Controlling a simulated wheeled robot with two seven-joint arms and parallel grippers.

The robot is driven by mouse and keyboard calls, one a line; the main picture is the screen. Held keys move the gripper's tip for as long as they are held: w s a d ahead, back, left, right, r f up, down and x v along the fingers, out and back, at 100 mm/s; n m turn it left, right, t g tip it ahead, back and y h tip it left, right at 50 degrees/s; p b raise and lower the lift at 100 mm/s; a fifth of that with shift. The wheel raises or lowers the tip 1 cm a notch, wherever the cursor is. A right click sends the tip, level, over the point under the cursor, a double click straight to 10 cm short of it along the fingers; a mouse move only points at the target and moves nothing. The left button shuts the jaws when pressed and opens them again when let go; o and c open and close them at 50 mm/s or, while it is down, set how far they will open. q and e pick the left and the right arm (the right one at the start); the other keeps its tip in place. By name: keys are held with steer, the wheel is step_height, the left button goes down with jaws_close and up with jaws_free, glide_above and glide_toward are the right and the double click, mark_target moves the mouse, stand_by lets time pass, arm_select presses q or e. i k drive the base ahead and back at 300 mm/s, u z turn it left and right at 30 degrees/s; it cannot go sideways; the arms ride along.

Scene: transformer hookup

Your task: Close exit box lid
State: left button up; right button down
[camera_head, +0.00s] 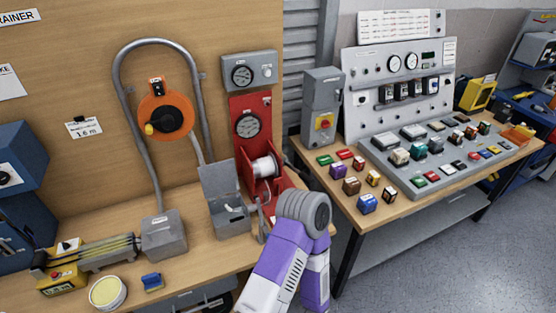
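The exit box appears to be the small grey box (232,223) on the wooden bench, left of the red winch stand. Its grey lid (217,178) stands raised at the back, so the box is open. A small light-coloured part shows inside it. My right arm comes in from the bottom, and its wrist is just right of the box. My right gripper (262,222) is mostly hidden behind the wrist, close to the box's right side. I cannot tell whether it touches the box or how its fingers stand. My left gripper is out of view.
A closed grey box (164,236) with a conduit stands to the left. The red stand (254,135) with a white spool (264,168) is close on the right. A round tub (107,292) and blue block (152,282) lie near the front edge.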

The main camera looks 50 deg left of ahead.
mark_target(220, 178)
steer(key=z, duration=0.45)
steer(key=k, duration=1.15)
steer(key=u, duration=1.7)
steer(key=i, duration=0.4)
steer(key=z, duration=0.05)
